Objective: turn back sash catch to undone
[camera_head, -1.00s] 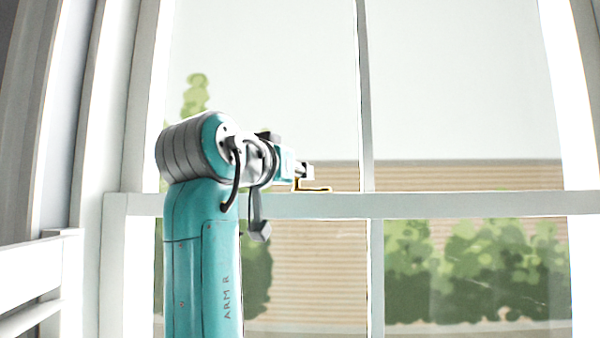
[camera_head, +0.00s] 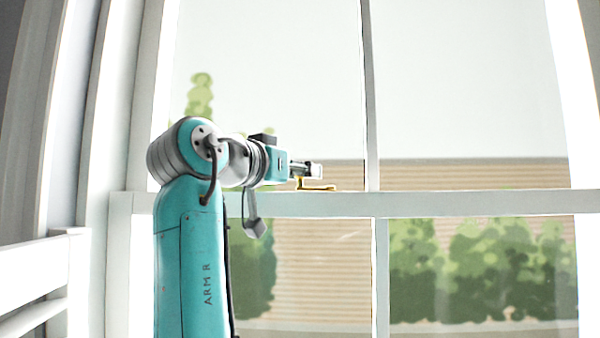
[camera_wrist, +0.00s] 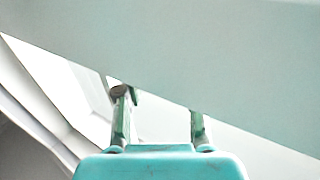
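The sash catch (camera_head: 318,187) is a small yellow brass piece on the window's meeting rail, partly hidden by my gripper in the head view. My gripper (camera_head: 314,169) is just above and against the catch's left part in that picture; I cannot tell whether they touch. In the wrist view my gripper (camera_wrist: 160,105) has its two fingers well apart, with nothing visible clamped between them. A small dark rounded piece shows at the left fingertip, but I cannot tell what it is. The catch's lever cannot be made out clearly in either view.
The white meeting rail (camera_head: 480,204) runs across the window, crossed by an upright glazing bar (camera_head: 369,100). A white frame stands at the left, with a white railing (camera_head: 35,270) in front. A pale broad surface fills the upper wrist view.

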